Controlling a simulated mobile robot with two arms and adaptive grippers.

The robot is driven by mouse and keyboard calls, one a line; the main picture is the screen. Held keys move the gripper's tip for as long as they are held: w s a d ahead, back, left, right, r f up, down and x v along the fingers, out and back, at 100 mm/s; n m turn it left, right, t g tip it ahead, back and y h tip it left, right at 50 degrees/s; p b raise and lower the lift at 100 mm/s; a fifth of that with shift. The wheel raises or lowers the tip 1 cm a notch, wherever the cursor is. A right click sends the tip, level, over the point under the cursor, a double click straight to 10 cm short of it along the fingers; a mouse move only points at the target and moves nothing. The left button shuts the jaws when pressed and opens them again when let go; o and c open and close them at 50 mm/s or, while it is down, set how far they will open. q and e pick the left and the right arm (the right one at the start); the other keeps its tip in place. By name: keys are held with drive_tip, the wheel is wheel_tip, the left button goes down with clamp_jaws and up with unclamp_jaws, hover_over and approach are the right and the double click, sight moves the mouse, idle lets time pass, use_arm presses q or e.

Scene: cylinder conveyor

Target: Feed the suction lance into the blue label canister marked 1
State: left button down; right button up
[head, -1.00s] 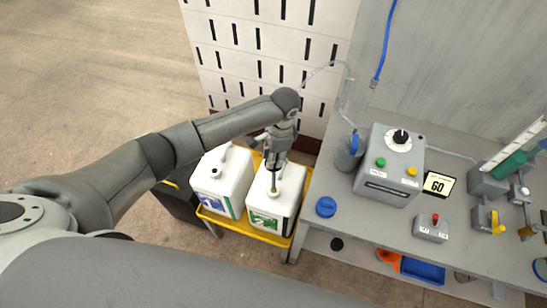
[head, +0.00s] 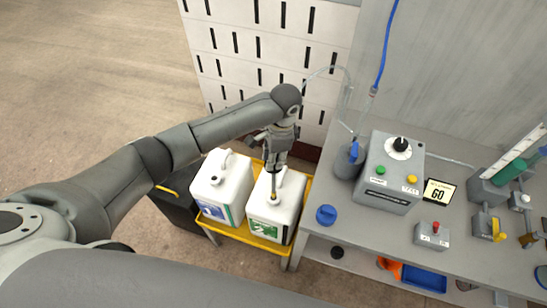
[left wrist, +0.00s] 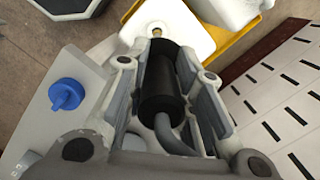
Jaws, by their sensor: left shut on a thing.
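The blue label canister (head: 222,183) is white and stands upright at the left of a yellow tray (head: 255,238); its number is too small to read. A green label canister (head: 262,218) stands beside it on the right. My left gripper (head: 275,165) is above the green label canister, shut on the suction lance, whose black body (left wrist: 158,85) and grey hose show between the fingers in the left wrist view. The lance points down, its brass-coloured tip (head: 273,200) at the green label canister's top. I cannot tell whether it is in the mouth. My right gripper is not in view.
A grey bench (head: 345,240) at the right holds a blue cap (head: 326,215), a control box (head: 388,175) with a knob, and a small sign (head: 438,193). A clear tube (head: 345,95) loops above the bench. A white slotted wall (head: 235,50) stands behind the canisters.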

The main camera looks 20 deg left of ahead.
use_arm(q)
drive_tip(key=shift+r, duration=0.1)
idle(0.7)
drive_tip(key=shift+r, duration=1.95)
drive_tip(key=shift+r, duration=0.15)
drive_tip(key=shift+r, duration=1.85)
